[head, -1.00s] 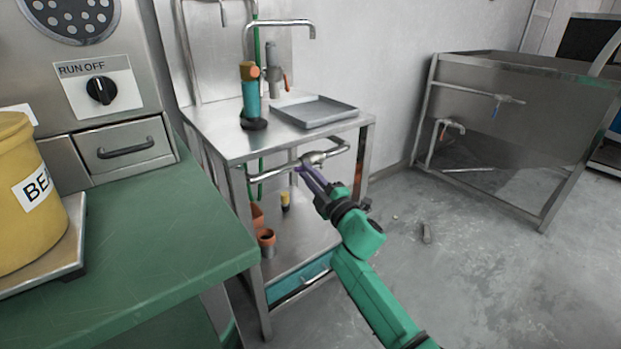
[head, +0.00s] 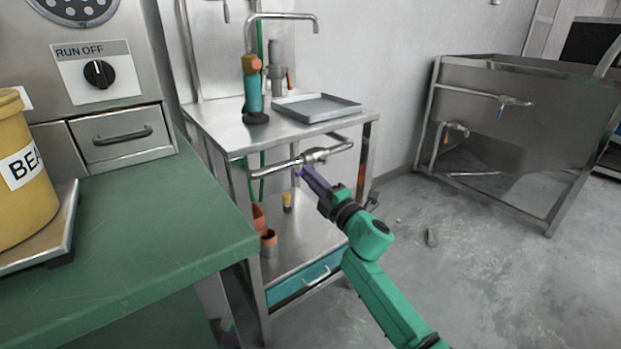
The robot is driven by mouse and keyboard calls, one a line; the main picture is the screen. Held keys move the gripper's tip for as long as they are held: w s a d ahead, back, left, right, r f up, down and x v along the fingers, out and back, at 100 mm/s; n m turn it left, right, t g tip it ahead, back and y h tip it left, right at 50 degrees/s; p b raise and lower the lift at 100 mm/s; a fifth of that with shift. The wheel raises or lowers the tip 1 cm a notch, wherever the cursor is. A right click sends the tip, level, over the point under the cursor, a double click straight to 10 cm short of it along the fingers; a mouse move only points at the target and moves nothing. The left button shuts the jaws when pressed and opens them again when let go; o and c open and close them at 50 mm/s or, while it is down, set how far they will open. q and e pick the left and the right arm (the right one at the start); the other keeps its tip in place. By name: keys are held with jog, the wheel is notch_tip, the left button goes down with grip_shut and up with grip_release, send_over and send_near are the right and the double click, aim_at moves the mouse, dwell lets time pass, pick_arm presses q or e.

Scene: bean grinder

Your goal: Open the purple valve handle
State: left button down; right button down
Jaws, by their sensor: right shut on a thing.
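The purple valve handle (head: 299,173) shows as a small purple patch just below the metal pipe and valve body (head: 314,156) at the front of the steel stand. My right gripper (head: 308,177) is shut on the purple handle. The fingers look purple too and hide most of the handle, so its exact angle cannot be told. My green right arm reaches in from the lower right. My left gripper is not in view.
The steel stand's top holds a grey tray (head: 317,108) and a teal-and-orange tool (head: 252,90). Small orange pots (head: 268,242) stand on its lower shelf. A green table (head: 150,230) with a yellow bucket (head: 22,180) is at left. A steel sink (head: 520,125) stands at right.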

jog(key=c, duration=0.8)
grip_release()
jog(key=shift+f, duration=0.1)
jog(key=shift+c, duration=0.2)
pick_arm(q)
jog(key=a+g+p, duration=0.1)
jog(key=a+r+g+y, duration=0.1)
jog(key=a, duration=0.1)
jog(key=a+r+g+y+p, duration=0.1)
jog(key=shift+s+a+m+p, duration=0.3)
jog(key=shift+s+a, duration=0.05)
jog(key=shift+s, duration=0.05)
pick_arm(e)
jog(key=v, duration=1.4)
jog(key=shift+s+d, duration=0.2)
jog(key=shift+d, duration=0.05)
jog(key=shift+f, duration=0.1)
